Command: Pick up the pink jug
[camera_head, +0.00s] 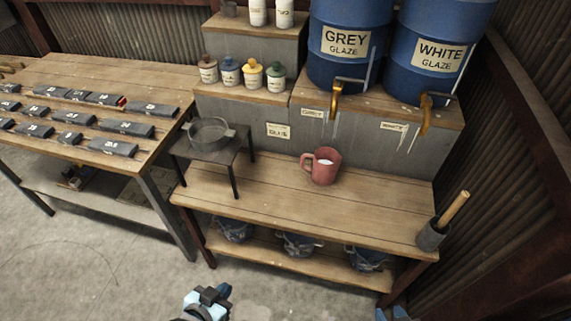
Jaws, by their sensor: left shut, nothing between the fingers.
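The pink jug (325,167) stands upright on the wooden workbench (385,209), in front of the grey step under the glaze barrels. Its handle points left and something white shows inside it. My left gripper (210,299) is at the bottom edge, in front of the bench and well apart from the jug. It is shut and empty. Small blue parts at the bottom edge, right of centre, look like the tip of my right gripper (393,313); most of it is cut off, so its jaws cannot be read.
Blue barrels marked grey glaze (345,45) and white glaze (436,55) stand behind the jug, with taps (335,100) overhanging. A small black stand (208,150) holds a glass bowl (211,133) to the left. The bench front is clear.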

